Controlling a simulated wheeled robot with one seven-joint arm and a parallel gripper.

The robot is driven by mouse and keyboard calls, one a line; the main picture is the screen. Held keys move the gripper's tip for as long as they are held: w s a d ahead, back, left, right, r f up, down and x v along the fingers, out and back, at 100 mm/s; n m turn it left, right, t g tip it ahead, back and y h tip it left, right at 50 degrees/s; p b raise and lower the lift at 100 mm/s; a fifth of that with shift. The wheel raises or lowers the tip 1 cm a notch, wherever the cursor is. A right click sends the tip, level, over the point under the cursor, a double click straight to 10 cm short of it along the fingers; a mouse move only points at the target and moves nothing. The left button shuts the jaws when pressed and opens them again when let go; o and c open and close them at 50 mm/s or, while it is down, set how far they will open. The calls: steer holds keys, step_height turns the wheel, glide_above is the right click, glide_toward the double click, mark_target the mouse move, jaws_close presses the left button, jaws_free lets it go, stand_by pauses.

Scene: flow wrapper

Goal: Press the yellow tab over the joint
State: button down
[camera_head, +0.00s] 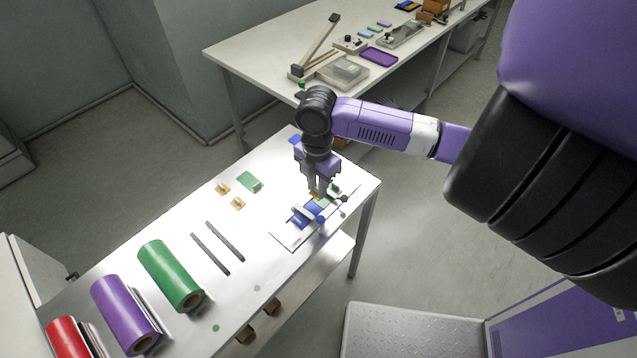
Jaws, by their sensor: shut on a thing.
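My gripper (321,193) points down over the right end of the table and is shut on a small yellow tab (315,195), of which only a bit shows by the fingertips. Below it lies a thin pale plate (287,238) with blue film pieces (303,215) and a light bar across them. The joint itself is too small and partly hidden by the fingers. I cannot tell whether the tab touches the film.
Red (67,338), purple (124,314) and green (170,275) rolls lie at the table's left. Two dark bars (216,248), a green block (250,181) and small orange pieces (238,203) lie mid-table. A second bench (262,52) stands behind.

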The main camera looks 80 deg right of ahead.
mark_target(318, 206)
steer(key=shift+f+b, duration=1.7)
steer(key=shift+f, duration=0.9)
steer(key=shift+f, duration=0.3)
steer(key=c, duration=1.1)
jaws_free()
steer(key=shift+c, duration=0.2)
steer(key=shift+r, duration=0.1)
step_height(318, 206, up, 8)
steer(key=shift+f+b, duration=0.15)
steer(key=shift+b, duration=0.35)
steer(key=shift+w, duration=0.1)
